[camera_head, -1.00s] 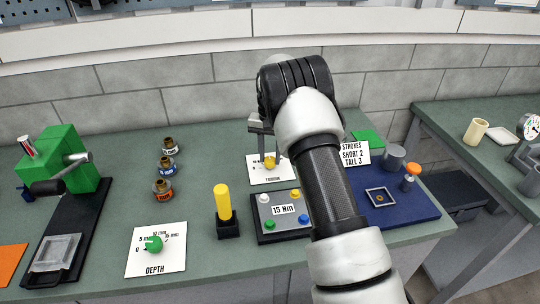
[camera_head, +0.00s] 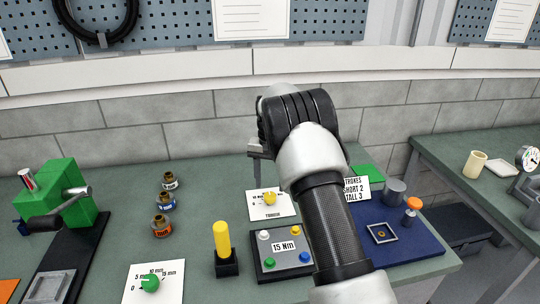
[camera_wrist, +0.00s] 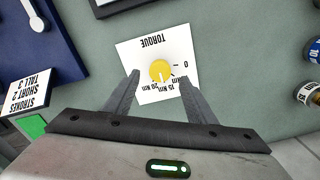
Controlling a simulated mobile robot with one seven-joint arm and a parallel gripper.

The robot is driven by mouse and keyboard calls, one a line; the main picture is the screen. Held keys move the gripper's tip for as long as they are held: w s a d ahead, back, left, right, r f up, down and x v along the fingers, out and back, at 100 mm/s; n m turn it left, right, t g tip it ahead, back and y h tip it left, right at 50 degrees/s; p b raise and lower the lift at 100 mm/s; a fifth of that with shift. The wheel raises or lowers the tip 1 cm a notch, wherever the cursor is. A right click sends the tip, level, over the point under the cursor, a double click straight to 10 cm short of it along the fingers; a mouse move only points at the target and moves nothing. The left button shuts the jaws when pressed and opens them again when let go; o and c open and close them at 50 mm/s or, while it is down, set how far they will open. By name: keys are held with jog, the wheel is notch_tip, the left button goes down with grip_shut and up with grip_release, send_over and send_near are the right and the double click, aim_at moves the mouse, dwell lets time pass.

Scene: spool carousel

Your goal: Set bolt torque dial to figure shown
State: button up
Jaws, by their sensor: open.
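The torque dial is a yellow knob (camera_head: 269,198) on a white plate (camera_head: 284,208) marked TORQUE. In the wrist view, the knob (camera_wrist: 160,70) has a pale pointer mark directed toward the 15 Nm and 20 Nm end of the scale; the exact figure is hard to tell. A grey panel's label (camera_head: 286,247) reads 15 Nm. My gripper (camera_wrist: 160,77) is open and empty, its fingers on either side of the knob in the wrist view. In the head view it is above the dial, apart from it, partly hidden by my arm.
A yellow post (camera_head: 222,239) stands left of the grey panel with coloured buttons (camera_head: 270,264). A depth dial (camera_head: 150,283) is at front left, beside a green press (camera_head: 55,195). A blue mat (camera_head: 410,243) lies right. Several small bottles (camera_head: 161,226) stand left of the torque plate.

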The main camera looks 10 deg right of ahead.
aim_at(270, 195)
notch_tip(270, 195, up, 14)
jog(key=shift+f+p, duration=0.25)
jog(key=shift+p, duration=0.1)
jog(key=s+r+n+t+p, duration=0.2)
jog(key=s+r+t, duration=0.1)
jog(key=s+r, duration=1.25)
jog(key=s+f+n+t, duration=0.1)
jog(key=s+f, duration=0.1)
jog(key=s, duration=0.9)
jog(key=s+f+n+t+p, duration=0.1)
jog(key=s+f, duration=0.1)
jog(key=s, duration=1)
jog(key=shift+s+n+t, duration=0.25)
jog(key=shift+n+t, duration=0.05)
jog(key=shift+n, duration=0.1)
